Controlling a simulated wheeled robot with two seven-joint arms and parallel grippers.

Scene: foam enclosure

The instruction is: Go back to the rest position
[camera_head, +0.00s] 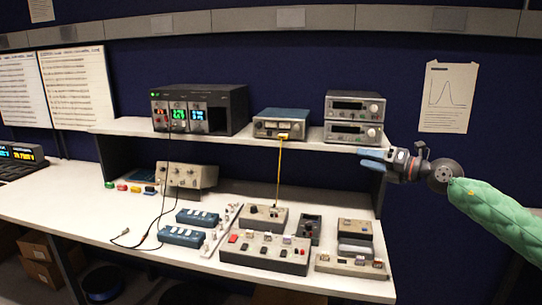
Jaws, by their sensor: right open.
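My right gripper (374,160) comes in from the right on a green-sleeved arm. It is in front of the right end of the shelf (130,126), just below the stacked grey instruments (355,118). Its blue-tipped fingers point left. It is open, and I see nothing held between the fingers. My left gripper is not in view.
The white bench (60,205) carries blue boxes (182,235), a grey switch box (265,253) and small devices. A black power supply (200,108) and a meter (281,124) stand on the shelf. A yellow cable (279,170) hangs from the meter. Space right of the bench is clear.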

